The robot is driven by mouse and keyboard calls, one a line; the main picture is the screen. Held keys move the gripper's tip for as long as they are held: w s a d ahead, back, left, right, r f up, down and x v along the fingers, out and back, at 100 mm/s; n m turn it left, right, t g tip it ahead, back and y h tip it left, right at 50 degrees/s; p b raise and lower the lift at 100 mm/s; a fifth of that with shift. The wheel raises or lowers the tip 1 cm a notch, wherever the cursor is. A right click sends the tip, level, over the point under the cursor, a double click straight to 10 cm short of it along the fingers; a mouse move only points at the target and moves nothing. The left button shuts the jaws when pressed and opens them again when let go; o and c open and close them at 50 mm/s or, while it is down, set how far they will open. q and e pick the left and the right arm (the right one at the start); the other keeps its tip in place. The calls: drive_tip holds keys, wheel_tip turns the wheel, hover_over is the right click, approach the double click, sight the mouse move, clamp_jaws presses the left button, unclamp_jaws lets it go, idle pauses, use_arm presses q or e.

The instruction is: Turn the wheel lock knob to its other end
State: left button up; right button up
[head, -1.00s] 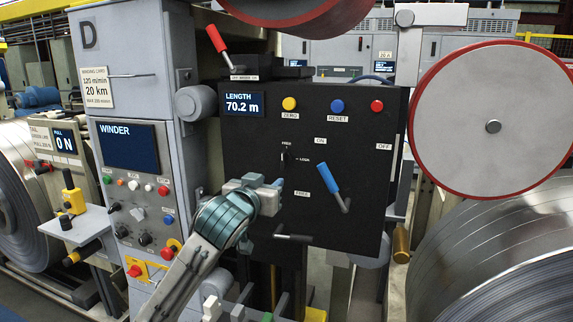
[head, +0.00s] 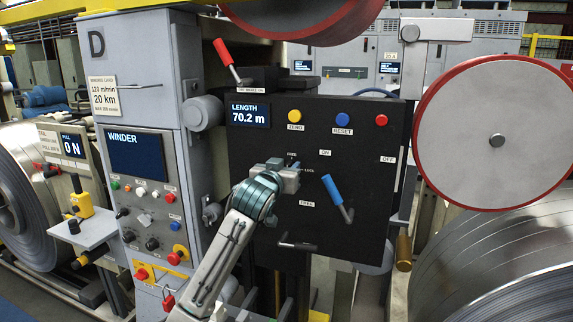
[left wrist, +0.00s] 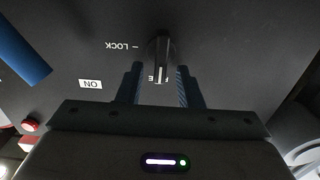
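The wheel lock knob (left wrist: 161,58) is a small dark knob with a light pointer line on the black panel (head: 345,130). In the left wrist view, which shows the panel upside down, its pointer lies over the FREE label, and the LOCK label stands to its left. My left gripper (left wrist: 158,75) is open, with one blue finger on each side of the knob's pointer end and a gap to both. In the head view the left gripper (head: 291,174) covers most of the knob. My right gripper is not in view.
A blue lever (head: 338,197) stands close right of the left gripper, and a black-handled lever (head: 297,244) sits below. Yellow, blue and red buttons line the panel top. A red-rimmed wheel (head: 493,140) is at the right.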

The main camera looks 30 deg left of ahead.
use_arm(q)
drive_tip(key=shift+c, duration=0.4)
clamp_jaws()
